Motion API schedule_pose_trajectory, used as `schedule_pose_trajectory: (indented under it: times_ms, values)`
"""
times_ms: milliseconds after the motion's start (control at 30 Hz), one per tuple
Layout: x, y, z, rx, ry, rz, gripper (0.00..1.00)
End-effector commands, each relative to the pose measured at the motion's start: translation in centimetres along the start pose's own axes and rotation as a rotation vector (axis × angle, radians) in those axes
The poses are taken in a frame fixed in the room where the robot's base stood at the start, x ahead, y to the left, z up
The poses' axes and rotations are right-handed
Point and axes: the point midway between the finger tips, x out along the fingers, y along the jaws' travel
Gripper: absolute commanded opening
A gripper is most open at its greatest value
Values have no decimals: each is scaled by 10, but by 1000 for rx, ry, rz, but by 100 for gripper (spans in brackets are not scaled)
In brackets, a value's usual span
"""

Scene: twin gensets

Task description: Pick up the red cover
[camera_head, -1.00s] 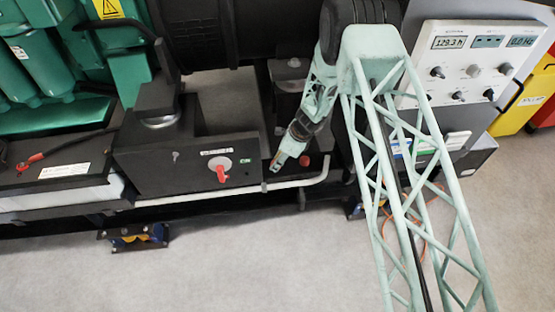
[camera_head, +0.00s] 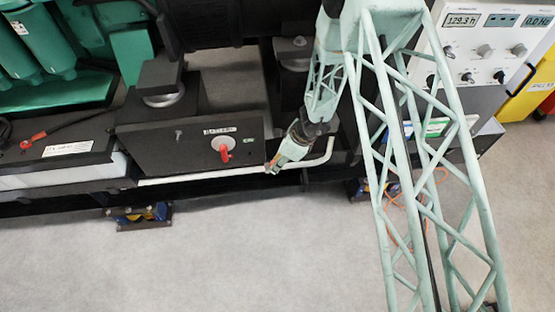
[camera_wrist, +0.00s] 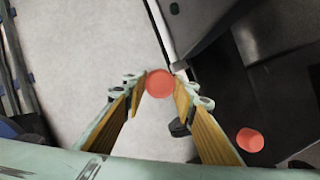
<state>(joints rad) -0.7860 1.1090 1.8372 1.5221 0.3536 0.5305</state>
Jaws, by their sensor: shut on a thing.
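My gripper (camera_wrist: 158,84) is shut on a round red cover (camera_wrist: 160,83), held between its two fingertips in the wrist view. Pale floor shows behind and around its left side. In the head view my gripper (camera_head: 272,167) is beside the front right corner of the black battery switch box, near the pale pipe. The cover is too small to make out there. A second round red piece (camera_wrist: 250,140) sits on a black surface at the right of the wrist view.
The black box (camera_head: 190,150) carries a red switch handle (camera_head: 224,150). A pale pipe (camera_head: 200,178) runs along its lower front. A control panel (camera_head: 485,45) stands at the right. The grey floor (camera_head: 260,250) in front is clear.

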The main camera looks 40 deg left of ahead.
Motion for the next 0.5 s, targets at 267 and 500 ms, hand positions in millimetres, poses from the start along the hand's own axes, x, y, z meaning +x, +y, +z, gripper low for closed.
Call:
schedule_pose_trajectory:
  times_ms: [267,500]
  values:
    - [-1,10,-2,-1,1,0,18]
    - [-2,11,-2,0,1,0,18]
